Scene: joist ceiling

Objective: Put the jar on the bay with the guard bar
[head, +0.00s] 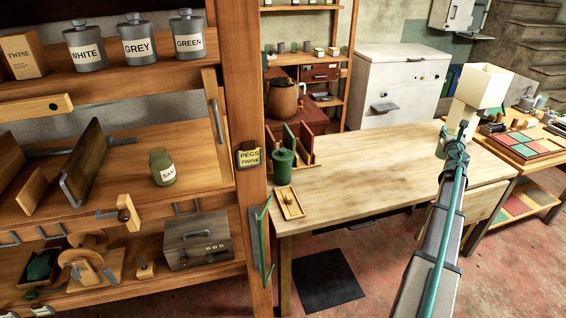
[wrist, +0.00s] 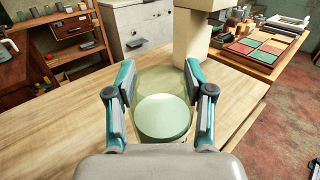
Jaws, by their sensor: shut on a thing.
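My gripper (wrist: 161,90) is shut on a pale green, see-through jar (wrist: 163,117) with a round light green end facing the wrist camera. One finger presses on each side of it. In the head view my gripper (head: 456,145) is over the right part of the wooden table, and the jar is hard to make out there. The shelf rack (head: 130,75) stands at the left, with a wooden bar (head: 35,108) across the front of its left part. I cannot tell for sure which bay has the guard bar. A labelled green jar (head: 163,168) stands on the middle shelf.
Upright boards (head: 82,160) divide the middle shelf; bare board shows around the labelled jar. Labelled tins (head: 137,40) fill the upper shelf. A lamp (head: 482,86) stands close behind my gripper. A green canister (head: 283,165) stands at the table's left end; the table's middle is clear.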

